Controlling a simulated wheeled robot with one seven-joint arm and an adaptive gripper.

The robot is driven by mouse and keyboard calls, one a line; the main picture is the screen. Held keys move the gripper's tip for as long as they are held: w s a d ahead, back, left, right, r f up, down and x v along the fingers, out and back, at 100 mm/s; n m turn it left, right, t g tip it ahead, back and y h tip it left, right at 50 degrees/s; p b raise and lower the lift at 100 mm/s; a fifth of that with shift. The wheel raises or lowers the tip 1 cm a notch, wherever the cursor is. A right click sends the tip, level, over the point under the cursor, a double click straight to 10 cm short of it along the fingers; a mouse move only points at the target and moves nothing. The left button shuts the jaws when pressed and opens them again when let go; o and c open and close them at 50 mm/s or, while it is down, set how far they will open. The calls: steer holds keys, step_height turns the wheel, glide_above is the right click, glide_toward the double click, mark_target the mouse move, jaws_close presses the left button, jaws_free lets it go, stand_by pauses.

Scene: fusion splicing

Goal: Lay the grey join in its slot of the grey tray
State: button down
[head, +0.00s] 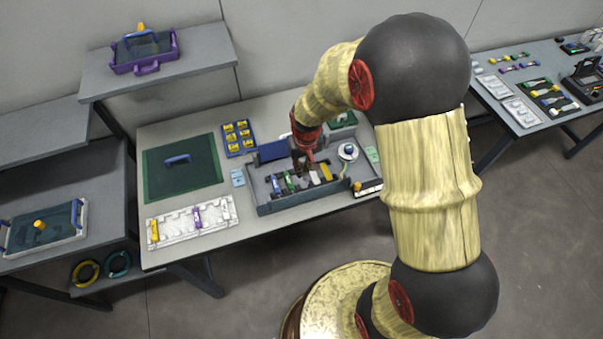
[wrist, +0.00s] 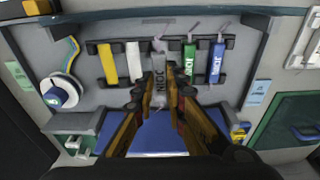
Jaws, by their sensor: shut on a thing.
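The grey tray (wrist: 115,102) shows across the wrist view, and in the head view the same tray (head: 262,197) stands on the middle table. The grey join (wrist: 160,82), lettered JOIN, is between the fingertips of my gripper (wrist: 161,97), which is shut on it. It lines up with the gap between the white join (wrist: 134,62) and the green join (wrist: 189,65). Its near end reaches closer to me than theirs. I cannot tell whether it touches the slot. In the head view my gripper (head: 303,171) is over the tray and hides the grey join.
A yellow join (wrist: 107,64) and a blue join (wrist: 216,63) lie in the outer slots. A white reel (wrist: 61,92) with a coloured cable sits at the tray's side. A white rack (head: 188,221) and a green mat (head: 160,185) lie left of the tray in the head view.

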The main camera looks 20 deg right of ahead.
steer(key=shift+w+f, duration=0.3)
steer(key=shift+f, duration=0.15)
steer(key=shift+f+b, duration=0.65)
steer(key=shift+f, duration=0.8)
steer(key=shift+f, duration=0.4)
steer(key=shift+f+b, duration=0.25)
steer(key=shift+b, duration=0.05)
steer(key=c, duration=1.8)
jaws_free()
steer(key=shift+r, duration=0.1)
